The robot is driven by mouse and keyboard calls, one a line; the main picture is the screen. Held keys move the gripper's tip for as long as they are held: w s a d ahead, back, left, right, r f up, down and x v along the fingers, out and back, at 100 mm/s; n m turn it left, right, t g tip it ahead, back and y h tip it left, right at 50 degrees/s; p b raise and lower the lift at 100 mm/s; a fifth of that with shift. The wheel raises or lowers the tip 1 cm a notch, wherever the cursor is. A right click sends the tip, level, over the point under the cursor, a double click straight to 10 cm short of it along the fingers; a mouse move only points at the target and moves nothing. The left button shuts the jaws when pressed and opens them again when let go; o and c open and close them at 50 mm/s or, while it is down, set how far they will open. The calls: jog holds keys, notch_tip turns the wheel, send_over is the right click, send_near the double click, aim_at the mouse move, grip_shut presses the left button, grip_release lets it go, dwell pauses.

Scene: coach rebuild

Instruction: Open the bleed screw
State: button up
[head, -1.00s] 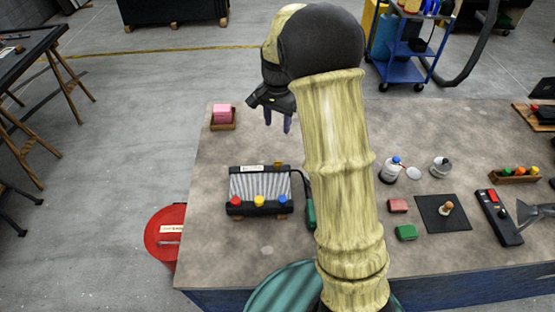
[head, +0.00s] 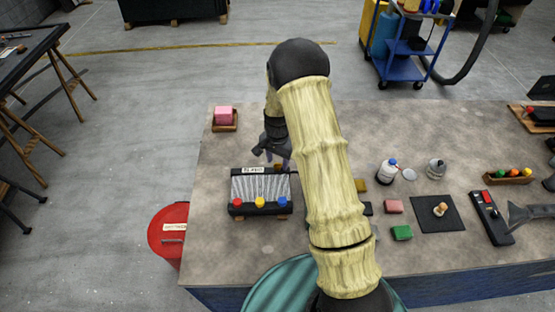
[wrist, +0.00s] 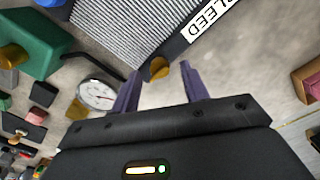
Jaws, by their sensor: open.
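The bleed screw (wrist: 159,68) is a small brass wing piece on the edge of a finned radiator (wrist: 128,32), beside a white label (wrist: 207,18) reading BLEED. In the wrist view my gripper (wrist: 161,84) is open, with its purple fingertips on either side of the screw, apart from it. In the head view my gripper (head: 272,160) hangs at the back right corner of the radiator (head: 260,187), partly hidden by my arm. The radiator has red, yellow and blue knobs along its front.
A round dial gauge (wrist: 97,94) and a green block (wrist: 32,45) lie left of my fingers in the wrist view. A pink block sits in a wooden tray (head: 224,126) behind the radiator. Bottles (head: 386,172) and small blocks stand right of my arm.

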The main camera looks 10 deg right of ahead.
jog(key=shift+f, duration=0.65)
jog(key=c, duration=0.9)
jog(key=shift+c, duration=0.2)
